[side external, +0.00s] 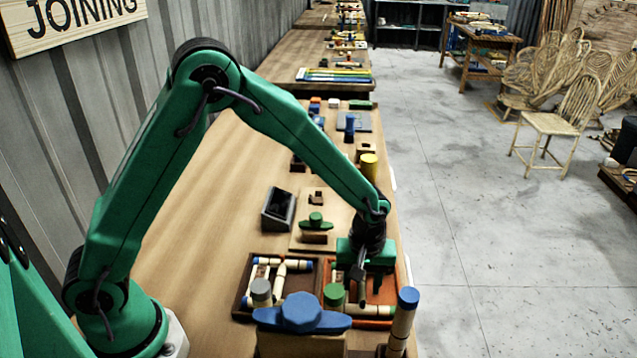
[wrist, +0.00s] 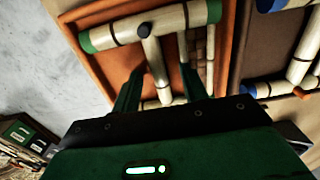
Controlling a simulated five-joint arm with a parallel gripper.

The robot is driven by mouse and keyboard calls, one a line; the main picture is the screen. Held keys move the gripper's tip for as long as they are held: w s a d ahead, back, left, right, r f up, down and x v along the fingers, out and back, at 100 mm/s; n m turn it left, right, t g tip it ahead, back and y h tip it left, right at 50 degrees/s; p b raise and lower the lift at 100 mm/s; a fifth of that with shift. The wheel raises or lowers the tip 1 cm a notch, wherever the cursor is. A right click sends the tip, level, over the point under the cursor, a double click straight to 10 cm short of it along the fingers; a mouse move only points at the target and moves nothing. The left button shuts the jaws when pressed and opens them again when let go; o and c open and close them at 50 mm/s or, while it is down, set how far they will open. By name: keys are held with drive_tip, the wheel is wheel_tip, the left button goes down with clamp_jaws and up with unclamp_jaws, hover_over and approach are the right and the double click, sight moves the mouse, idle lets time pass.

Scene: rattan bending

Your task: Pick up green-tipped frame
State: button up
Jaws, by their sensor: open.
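The green-tipped frame (wrist: 163,25) lies in the orange tray (wrist: 95,70) in the wrist view. It is a pale rattan T with dark bindings and a green cap at each end of its crossbar. My gripper (wrist: 160,92) is open, with one finger on each side of the frame's stem; I cannot tell whether they touch it. In the side view my gripper (side external: 366,283) is low over the orange tray (side external: 373,322), and it and the foreground objects hide most of the frame.
A dark brown tray (side external: 241,302) with pale pieces stands left of the orange one; a blue-tipped frame (wrist: 303,58) shows in the wrist view.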

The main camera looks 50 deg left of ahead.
sight(362, 285)
clamp_jaws()
drive_tip(key=shift+r, duration=0.1)
idle(0.3)
wheel_tip(362, 285, up, 10)
idle(0.7)
drive_tip(key=shift+w, duration=0.1)
idle(0.4)
drive_tip(key=w+a, duration=0.6)
drive_tip(key=a, duration=0.4)
drive_tip(key=w+a+f, duration=0.1)
drive_tip(key=w+a, duration=0.5)
drive_tip(key=a, duration=0.5)
drive_tip(key=shift+w+a, duration=0.2)
drive_tip(key=shift+w, duration=0.15)
